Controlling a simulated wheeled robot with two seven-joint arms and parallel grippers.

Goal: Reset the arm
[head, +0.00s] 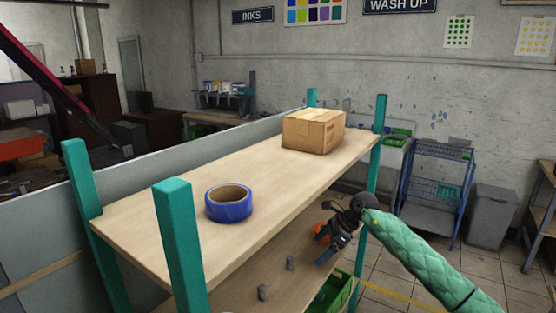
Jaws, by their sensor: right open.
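My right arm, in a green quilted sleeve, comes in from the lower right of the head view. Its dark gripper (326,247) points down and left, beside the front edge of the shelf's top board (270,190). The gripper is open, and I see nothing held in it. An orange object (320,232) shows partly behind it. My left gripper is not in view.
On the top board are a blue tape roll (229,204) and a closed cardboard box (313,131). Small grey cylinders (263,292) stand on the lower shelf, near a green crate (335,292). A blue cart (432,190) and grey bin (491,217) stand at right.

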